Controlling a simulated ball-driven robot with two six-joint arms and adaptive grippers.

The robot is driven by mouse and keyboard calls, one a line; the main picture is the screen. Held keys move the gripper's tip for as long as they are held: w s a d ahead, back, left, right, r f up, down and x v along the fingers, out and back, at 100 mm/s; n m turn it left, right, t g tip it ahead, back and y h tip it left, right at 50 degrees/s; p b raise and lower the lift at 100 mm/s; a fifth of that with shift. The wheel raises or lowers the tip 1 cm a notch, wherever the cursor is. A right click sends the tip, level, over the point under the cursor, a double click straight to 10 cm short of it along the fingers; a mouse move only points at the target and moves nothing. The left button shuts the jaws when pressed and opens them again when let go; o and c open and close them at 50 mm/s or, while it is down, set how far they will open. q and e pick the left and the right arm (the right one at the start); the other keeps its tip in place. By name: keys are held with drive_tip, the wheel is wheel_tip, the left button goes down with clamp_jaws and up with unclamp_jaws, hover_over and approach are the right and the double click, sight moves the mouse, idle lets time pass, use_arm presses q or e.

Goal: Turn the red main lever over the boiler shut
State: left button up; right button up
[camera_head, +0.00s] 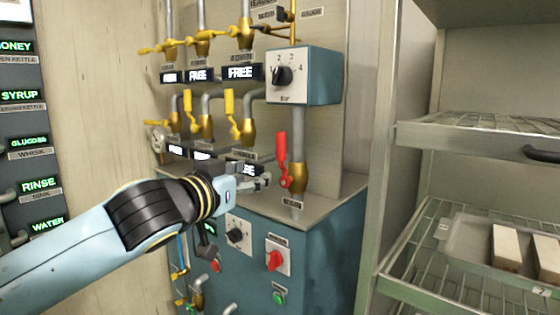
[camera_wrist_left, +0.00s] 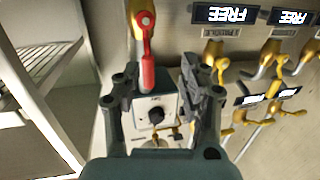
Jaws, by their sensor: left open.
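The red main lever (camera_head: 281,148) stands upright on a brass valve (camera_head: 298,177) in the grey vertical pipe above the blue boiler cabinet. Its handle points up, roughly along the pipe, with its pivot at the lower end. My left gripper (camera_head: 264,181) is open and empty, just left of the lever's lower end in the head view. In the left wrist view the red lever (camera_wrist_left: 148,72) shows between the two spread fingers of the gripper (camera_wrist_left: 158,80). I cannot tell whether a finger touches it. My right gripper is not in view.
A blue dial box (camera_head: 304,75) is mounted above the lever. Yellow-handled valves (camera_head: 230,103) and FREE displays (camera_head: 243,72) are left of it. The blue cabinet (camera_head: 330,240) carries a red switch (camera_head: 274,260) below. A wire rack (camera_head: 470,135) stands at right.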

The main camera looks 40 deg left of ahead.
use_arm(q)
drive_tip(key=t, duration=0.1)
approach(278, 140)
drive_tip(key=w, duration=0.4)
drive_tip(key=w+p, duration=0.1)
drive_tip(key=w, duration=0.2)
drive_tip(key=w+a, duration=0.1)
drive_tip(key=w, duration=0.2)
drive_tip(key=shift+w+a+p, duration=0.1)
drive_tip(key=shift+p, duration=0.2)
drive_tip(key=shift+w, duration=0.4)
drive_tip(key=shift+f, duration=0.1)
clamp_jaws()
drive_tip(key=shift+w, duration=0.1)
drive_tip(key=shift+w+f, duration=0.15)
drive_tip(key=shift+f, duration=0.1)
